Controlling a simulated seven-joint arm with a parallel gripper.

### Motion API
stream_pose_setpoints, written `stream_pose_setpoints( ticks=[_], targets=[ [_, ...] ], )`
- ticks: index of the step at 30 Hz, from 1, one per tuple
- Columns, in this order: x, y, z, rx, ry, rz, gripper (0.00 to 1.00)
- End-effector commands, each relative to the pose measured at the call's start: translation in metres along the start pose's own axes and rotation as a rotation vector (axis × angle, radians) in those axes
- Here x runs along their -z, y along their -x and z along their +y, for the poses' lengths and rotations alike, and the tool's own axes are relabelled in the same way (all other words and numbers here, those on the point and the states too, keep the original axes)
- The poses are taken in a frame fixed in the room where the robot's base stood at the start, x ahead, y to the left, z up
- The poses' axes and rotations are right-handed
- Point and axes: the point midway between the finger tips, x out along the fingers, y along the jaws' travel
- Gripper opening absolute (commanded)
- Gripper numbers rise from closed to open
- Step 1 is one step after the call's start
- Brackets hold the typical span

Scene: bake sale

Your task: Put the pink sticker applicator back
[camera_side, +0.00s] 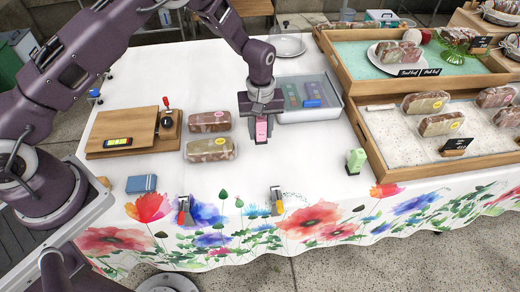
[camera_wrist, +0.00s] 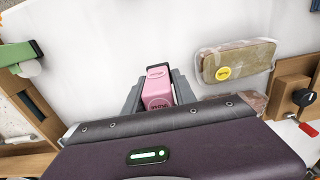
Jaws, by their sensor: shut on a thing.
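The pink sticker applicator (camera_side: 262,129) is between the fingers of my gripper (camera_side: 262,116), which is shut on it over the middle of the white table. In the wrist view, the pink applicator (camera_wrist: 158,90) sits between the two grey fingers of my gripper (camera_wrist: 156,96), with its dark end pointing away from the wrist. I cannot tell whether its lower end touches the cloth. A green applicator (camera_side: 355,160) stands on the table to the right, near the wooden display; it also shows at the left of the wrist view (camera_wrist: 20,55).
Two wrapped loaves (camera_side: 210,150) lie just left of my gripper. A translucent bin (camera_side: 318,115) stands behind right. A wooden board (camera_side: 108,135) and a blue block (camera_side: 141,184) are at left; wooden displays (camera_side: 375,165) at right. Two clamps (camera_side: 277,200) grip the front edge.

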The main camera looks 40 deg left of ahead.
Motion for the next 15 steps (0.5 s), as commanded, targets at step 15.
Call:
stream_pose_setpoints(
  ticks=[15],
  targets=[
    [0.002,-0.069,0.000,-0.002,0.000,0.001,0.00]
  ],
)
